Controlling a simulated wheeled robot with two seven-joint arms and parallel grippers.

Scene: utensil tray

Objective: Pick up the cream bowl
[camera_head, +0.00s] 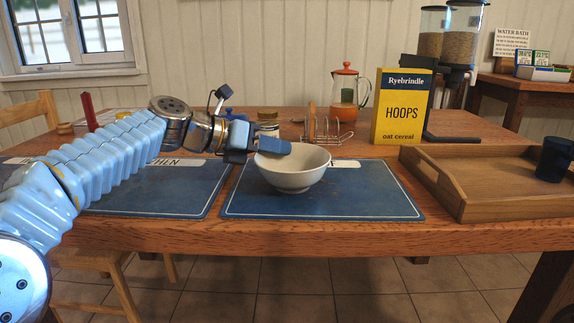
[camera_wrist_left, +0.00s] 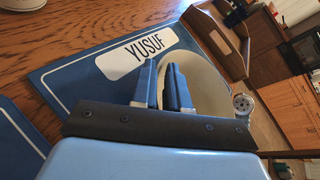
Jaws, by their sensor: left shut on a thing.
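The cream bowl (camera_head: 294,172) is upright over the right-hand blue placemat (camera_head: 375,206), close to it or on it; I cannot tell whether it touches. My left gripper (camera_head: 275,147) comes in from the left and is shut on the bowl's left rim. In the left wrist view, the two fingers of my left gripper (camera_wrist_left: 163,88) stand close together at the edge of the bowl (camera_wrist_left: 212,90), one finger over the inside. My right gripper is not in view.
A wooden tray (camera_head: 440,178) with a dark blue cup (camera_head: 553,160) is to the right. A yellow cereal box (camera_head: 402,106), a toast rack (camera_head: 325,132) and a glass jug (camera_head: 345,98) stand behind. Another placemat (camera_head: 165,190) lies left, under my arm. The table's front edge is clear.

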